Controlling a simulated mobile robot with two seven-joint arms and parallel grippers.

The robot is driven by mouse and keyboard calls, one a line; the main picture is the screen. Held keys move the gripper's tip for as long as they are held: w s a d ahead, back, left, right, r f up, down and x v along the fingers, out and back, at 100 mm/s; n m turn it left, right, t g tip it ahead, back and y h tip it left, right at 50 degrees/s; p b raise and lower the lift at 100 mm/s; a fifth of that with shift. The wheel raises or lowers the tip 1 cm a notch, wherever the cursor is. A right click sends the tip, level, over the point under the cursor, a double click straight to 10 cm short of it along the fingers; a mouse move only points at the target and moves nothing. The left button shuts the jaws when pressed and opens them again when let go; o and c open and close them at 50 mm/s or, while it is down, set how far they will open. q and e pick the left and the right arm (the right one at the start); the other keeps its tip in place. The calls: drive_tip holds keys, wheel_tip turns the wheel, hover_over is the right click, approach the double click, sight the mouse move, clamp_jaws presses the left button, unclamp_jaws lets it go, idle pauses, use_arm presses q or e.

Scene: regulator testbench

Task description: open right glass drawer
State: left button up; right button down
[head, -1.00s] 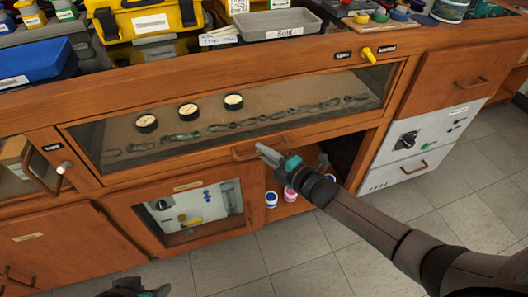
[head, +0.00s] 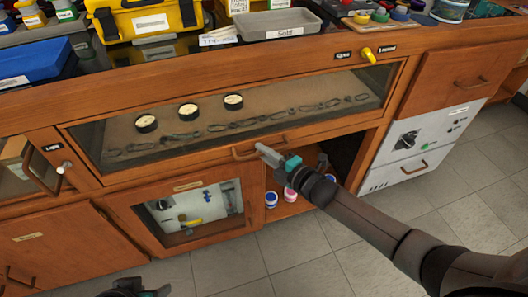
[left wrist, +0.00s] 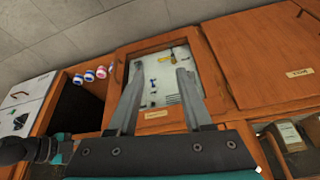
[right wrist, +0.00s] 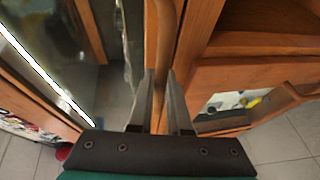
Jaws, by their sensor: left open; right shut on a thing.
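The wide glass drawer (head: 240,122) has a wooden frame and a glass front. Three round gauges (head: 189,110) and a row of small dark metal parts show behind the glass. Its wooden bar handle (head: 245,154) is at the middle of the lower rail. My right gripper (head: 262,150) is at this handle. In the right wrist view the handle (right wrist: 163,50) runs between the two fingers, and they are shut on it. My left gripper (left wrist: 152,85) is open and empty in the left wrist view, over the lower cabinet door. In the head view only part of it shows at the bottom edge.
A lower glass-fronted door (head: 190,212) is under the drawer. An open shelf with small bottles (head: 271,200) is beside it. A white unit (head: 415,142) stands at the right. The countertop holds a grey tray (head: 278,24) and a yellow toolbox (head: 150,18). The floor in front is clear.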

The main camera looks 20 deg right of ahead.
drive_tip(key=shift+s, duration=0.1)
drive_tip(key=shift+s, duration=0.15)
use_arm(q)
drive_tip(key=s+a+f+g+p, duration=0.1)
drive_tip(key=s+f+p, duration=0.2)
drive_tip(key=f, duration=0.6)
drive_tip(key=s+a+f+g+p, duration=0.1)
drive_tip(key=s+f+p, duration=0.2)
drive_tip(key=f+p, duration=0.3)
drive_tip(key=shift+a+f+y, duration=0.3)
drive_tip(key=shift+a+f, duration=0.05)
drive_tip(key=shift+f, duration=1.15)
use_arm(e)
drive_tip(key=s, duration=2.3)
drive_tip(key=shift+s+d, duration=0.2)
drive_tip(key=shift+d, duration=0.2)
drive_tip(key=c, duration=0.9)
unclamp_jaws()
drive_tip(key=shift+o, duration=0.2)
